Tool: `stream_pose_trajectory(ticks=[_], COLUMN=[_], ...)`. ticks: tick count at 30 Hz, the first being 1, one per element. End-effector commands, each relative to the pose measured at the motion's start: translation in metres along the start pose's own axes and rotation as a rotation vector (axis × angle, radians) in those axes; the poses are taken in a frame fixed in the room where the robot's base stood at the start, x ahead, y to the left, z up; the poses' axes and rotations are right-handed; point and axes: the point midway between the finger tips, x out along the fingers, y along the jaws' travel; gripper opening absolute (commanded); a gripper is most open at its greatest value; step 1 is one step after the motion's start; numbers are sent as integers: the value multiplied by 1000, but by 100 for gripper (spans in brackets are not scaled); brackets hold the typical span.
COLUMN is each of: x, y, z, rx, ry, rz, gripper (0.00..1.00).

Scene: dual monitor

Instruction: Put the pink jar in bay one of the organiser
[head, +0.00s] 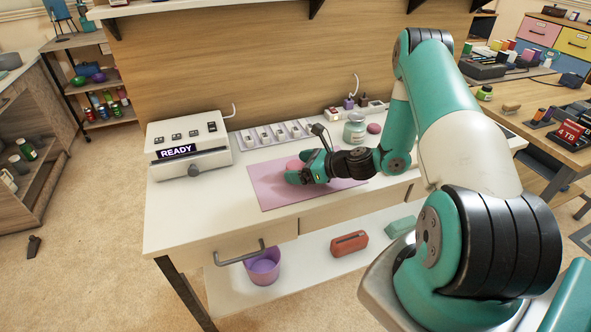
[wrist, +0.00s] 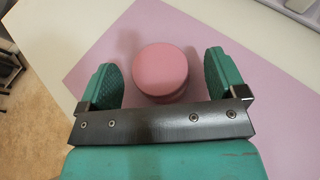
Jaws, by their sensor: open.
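The pink jar (wrist: 161,72) has a round flat lid and stands on the pink mat (wrist: 90,65), seen from above in the wrist view. In the head view the jar (head: 293,164) is partly hidden by my gripper (head: 303,168). My gripper (wrist: 160,74) is open, with one green finger on each side of the jar. A gap shows between the jar and each finger. The organiser (head: 273,136), a pale tray split into several bays, lies behind the mat along the back of the bench. I cannot read bay labels.
A white device reading READY (head: 188,148) stands left of the organiser. A glass jar (head: 355,128), a round pink item (head: 374,128) and small bottles stand to its right. The bench's front left (head: 200,210) is clear. A wooden panel (head: 270,60) rises behind.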

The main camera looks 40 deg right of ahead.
Motion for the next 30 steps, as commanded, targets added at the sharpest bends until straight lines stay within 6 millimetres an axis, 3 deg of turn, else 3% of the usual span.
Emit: stream_pose_trajectory(ticks=[4, 11, 18, 20, 30], x=[14, 15, 14, 14, 12], y=[1, 0, 0, 0, 0], z=[0, 0, 0, 0, 6], rx=[0, 1, 1, 1, 1], ry=[0, 0, 0, 0, 0], rz=[2, 0, 0, 0, 0], gripper=[90, 90, 37, 33, 33])
